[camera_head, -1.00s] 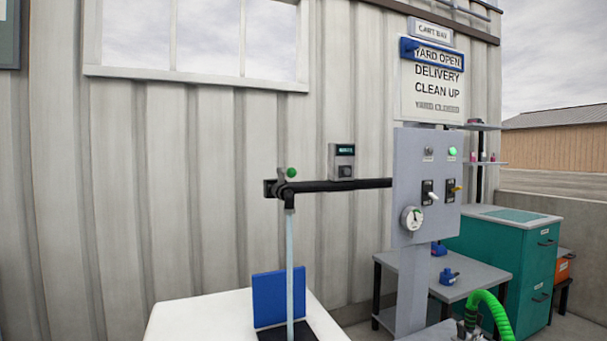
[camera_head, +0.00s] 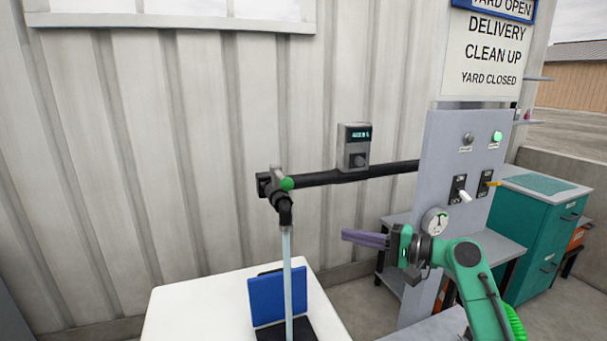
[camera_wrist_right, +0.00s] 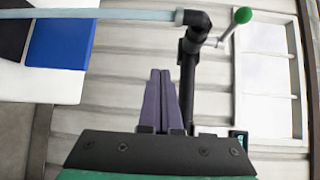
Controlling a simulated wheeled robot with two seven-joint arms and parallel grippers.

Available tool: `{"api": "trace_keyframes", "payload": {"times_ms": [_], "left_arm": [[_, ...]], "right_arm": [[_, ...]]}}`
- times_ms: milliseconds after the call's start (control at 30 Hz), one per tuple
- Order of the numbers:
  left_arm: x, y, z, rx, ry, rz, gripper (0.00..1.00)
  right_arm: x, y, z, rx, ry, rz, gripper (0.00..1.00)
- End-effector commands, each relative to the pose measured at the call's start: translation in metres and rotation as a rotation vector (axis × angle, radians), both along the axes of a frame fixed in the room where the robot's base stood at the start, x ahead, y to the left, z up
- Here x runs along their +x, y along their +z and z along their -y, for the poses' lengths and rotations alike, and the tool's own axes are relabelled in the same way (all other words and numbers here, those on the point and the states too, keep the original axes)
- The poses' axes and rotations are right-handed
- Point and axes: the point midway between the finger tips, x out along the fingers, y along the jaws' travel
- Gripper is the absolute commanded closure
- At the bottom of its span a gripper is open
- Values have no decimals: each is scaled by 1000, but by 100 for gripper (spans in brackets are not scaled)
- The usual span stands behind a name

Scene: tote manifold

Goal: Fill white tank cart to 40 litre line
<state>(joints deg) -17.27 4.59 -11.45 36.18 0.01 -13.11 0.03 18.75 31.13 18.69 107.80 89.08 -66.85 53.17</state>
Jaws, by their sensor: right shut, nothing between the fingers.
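The white tank cart (camera_head: 190,310) stands at the bottom centre, its blue lid (camera_head: 266,300) raised beside a black opening (camera_head: 272,335). A pale blue column (camera_head: 288,270), like water, runs from the black pipe's spout (camera_head: 285,212) down to the opening. A valve lever with a green ball (camera_head: 287,183) sits on the pipe end; the ball also shows in the right wrist view (camera_wrist_right: 243,15). My right gripper (camera_head: 348,236) is shut and empty, right of the column and below the pipe; its purple fingers also show in the wrist view (camera_wrist_right: 160,75). The litre line is not visible.
A small meter (camera_head: 354,147) with an unreadable display sits on the pipe (camera_head: 340,175). A grey panel (camera_head: 440,150) with switches, a green lamp and a gauge (camera_head: 434,221) stands behind my right arm. A grey table and teal cabinet (camera_head: 535,230) are at right.

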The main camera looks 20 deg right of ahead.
Motion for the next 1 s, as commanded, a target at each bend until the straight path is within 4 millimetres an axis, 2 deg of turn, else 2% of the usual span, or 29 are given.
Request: {"api": "trace_keyframes", "payload": {"times_ms": [33, 100, 200, 367, 733, 900, 1000], "left_arm": [[-1, 4, 0, 0, -1, -1, 100], [-2, 5, 0, 0, -1, -1, 100], [-2, 7, -1, 0, -1, -1, 100], [-2, 18, -1, 0, -1, -1, 100], [-2, 54, 0, 0, -1, -1, 100], [-2, 68, 0, 0, -1, -1, 100], [-2, 70, 0, 0, -1, -1, 100]], "right_arm": [[-3, 43, 6, 81, 17, 35, 100], [-9, 79, 9, 174, 47, 60, 100], [-13, 100, 9, 226, 69, 70, 100], [1, 105, -8, 230, 73, 69, 100], [54, 117, -68, 227, 72, 68, 100], [50, 120, -95, 225, 70, 68, 100], [50, 119, -102, 225, 70, 67, 100]]}}
